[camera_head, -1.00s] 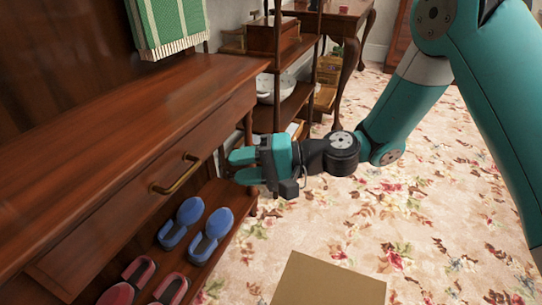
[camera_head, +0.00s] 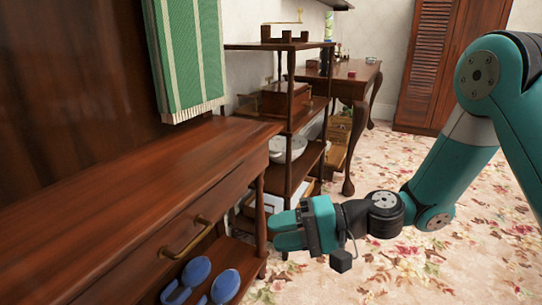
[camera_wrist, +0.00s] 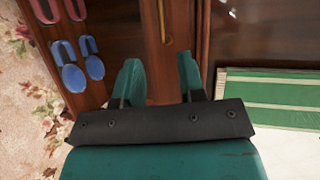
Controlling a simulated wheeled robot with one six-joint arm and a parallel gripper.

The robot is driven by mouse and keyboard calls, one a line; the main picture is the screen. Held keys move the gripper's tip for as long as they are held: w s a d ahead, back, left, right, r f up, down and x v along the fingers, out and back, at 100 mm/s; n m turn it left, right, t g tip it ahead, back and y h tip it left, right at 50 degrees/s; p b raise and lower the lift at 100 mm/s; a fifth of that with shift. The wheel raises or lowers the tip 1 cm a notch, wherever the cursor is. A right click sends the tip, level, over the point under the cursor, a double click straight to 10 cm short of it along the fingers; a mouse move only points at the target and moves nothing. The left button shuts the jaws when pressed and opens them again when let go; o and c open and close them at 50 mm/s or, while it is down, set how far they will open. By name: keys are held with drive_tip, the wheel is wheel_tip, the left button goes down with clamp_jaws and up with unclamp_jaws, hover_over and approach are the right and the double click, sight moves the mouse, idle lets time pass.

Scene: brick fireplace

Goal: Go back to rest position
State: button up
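My gripper (camera_head: 272,231) hangs in front of the right end of the wooden drawer cabinet, its fingers pointing left. In the wrist view my gripper (camera_wrist: 158,62) shows two teal fingers spread apart with nothing between them. My teal arm (camera_head: 452,165) comes in from the right and is bent, reaching down toward the cabinet. The drawer front carries a brass handle (camera_head: 187,238) and looks shut.
Blue slippers (camera_head: 224,286) lie on the low shelf below the drawer; red slippers (camera_wrist: 66,50) lie beside them. A green striped towel (camera_head: 187,55) hangs above the cabinet (camera_head: 130,205). A tiered shelf (camera_head: 318,100) stands behind my gripper. Flowered carpet (camera_head: 390,170) is open at right.

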drive_tip(key=s+d+r+n+h, duration=0.4)
drive_tip(key=s+d+h, duration=0.2)
drive_tip(key=s, duration=0.3)
drive_tip(key=s+d+r+n+h, duration=0.4)
drive_tip(key=s+d+h, duration=0.15)
drive_tip(key=s, duration=0.35)
wheel_tip(320, 180, up, 33)
drive_tip(key=p, duration=3.2)
drive_tip(key=shift+w+d+f+g, duration=0.15)
drive_tip(key=shift+w+g, duration=0.05)
drive_tip(key=shift+g, duration=0.1)
